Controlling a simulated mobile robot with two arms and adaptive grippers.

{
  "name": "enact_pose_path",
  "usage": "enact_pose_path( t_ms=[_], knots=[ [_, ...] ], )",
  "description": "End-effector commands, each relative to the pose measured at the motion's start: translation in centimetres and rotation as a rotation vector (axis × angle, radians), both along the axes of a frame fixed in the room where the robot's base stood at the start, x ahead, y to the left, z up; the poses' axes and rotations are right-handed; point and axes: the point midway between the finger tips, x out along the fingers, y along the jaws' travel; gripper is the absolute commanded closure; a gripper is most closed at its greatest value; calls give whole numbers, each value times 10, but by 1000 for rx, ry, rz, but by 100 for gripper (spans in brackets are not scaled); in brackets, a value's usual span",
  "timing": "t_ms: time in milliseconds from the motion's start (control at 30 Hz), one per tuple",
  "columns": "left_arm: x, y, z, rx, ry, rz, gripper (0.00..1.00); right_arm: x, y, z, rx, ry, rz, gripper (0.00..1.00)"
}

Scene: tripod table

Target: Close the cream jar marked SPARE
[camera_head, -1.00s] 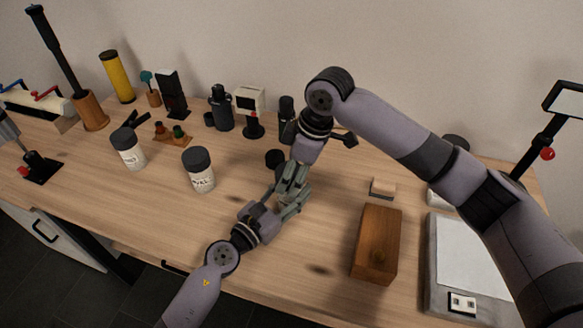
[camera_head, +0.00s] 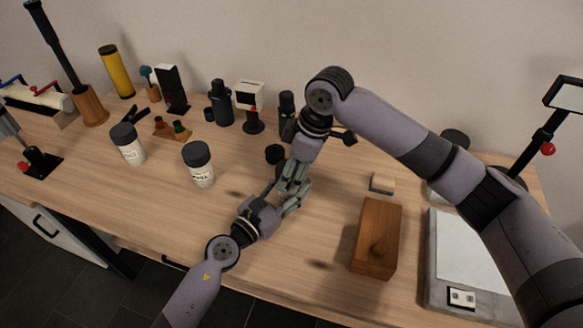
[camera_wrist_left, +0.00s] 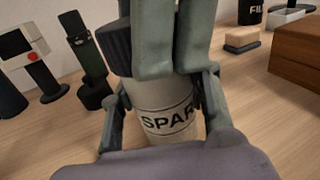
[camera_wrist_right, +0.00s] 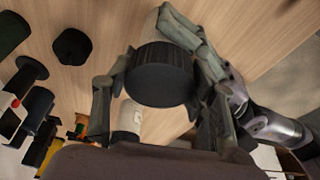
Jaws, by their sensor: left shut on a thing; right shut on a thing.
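A pale jar with SPARE lettering, partly covered, is upright in the left wrist view (camera_wrist_left: 165,110). My left gripper (camera_head: 281,195) is shut around its body. A ribbed black lid (camera_wrist_right: 160,75) is at the jar's top, and my right gripper (camera_head: 296,174) is shut on it from above. The lid also shows beside the right fingers in the left wrist view (camera_wrist_left: 118,45). The fingers cover the join, so I cannot tell whether the lid is seated or screwed down. In the head view the grippers mostly hide the jar.
Two white jars with black lids stand at left, one nearer (camera_head: 200,172) and one farther (camera_head: 128,145). A small black round object (camera_head: 274,153) sits behind the grippers. A wooden block (camera_head: 377,238) and grey tray (camera_head: 435,285) are at right. The front middle is clear.

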Motion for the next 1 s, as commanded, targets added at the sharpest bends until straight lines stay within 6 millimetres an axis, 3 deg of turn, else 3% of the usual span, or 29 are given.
enact_pose_path(
  t_ms=[600, 1000],
  knots=[
    [-1, -2, 1, -4, 0, -4, 100, -1, -1, -13, -7, 6, -2, 63],
    [-2, -3, 2, -8, -1, -7, 100, -1, -2, -9, -11, 8, -2, 63]
  ],
)
